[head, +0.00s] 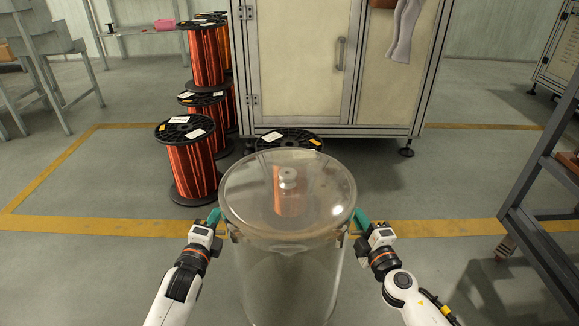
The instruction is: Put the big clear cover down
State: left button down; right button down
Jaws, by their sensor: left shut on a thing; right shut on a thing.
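The big clear cover (290,275) is a see-through cylinder with a domed lid and a small knob on top. It is upright in the middle of the head view, between my two arms. My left gripper (214,218) is shut on a teal handle at the cover's left side. My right gripper (362,220) is shut on a teal handle at its right side. The fingertips are partly hidden by the cover's rim and the handles. The cover's lower end is out of view, so I cannot tell whether it touches the floor.
Spools of copper wire (192,165) are stacked behind the cover to the left, and another spool (288,138) stands behind it. A beige cabinet (300,60) stands at the back. A dark metal rack (530,175) is at the right. Yellow lines (110,226) mark the grey floor.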

pick_arm(q)
jog(key=shift+f, duration=0.25)
pick_arm(e)
jog(key=shift+f, duration=0.25)
pick_arm(q)
jog(key=shift+f+b, duration=0.2)
jog(key=shift+b, duration=0.3)
pick_arm(e)
jog(key=shift+f, duration=0.25)
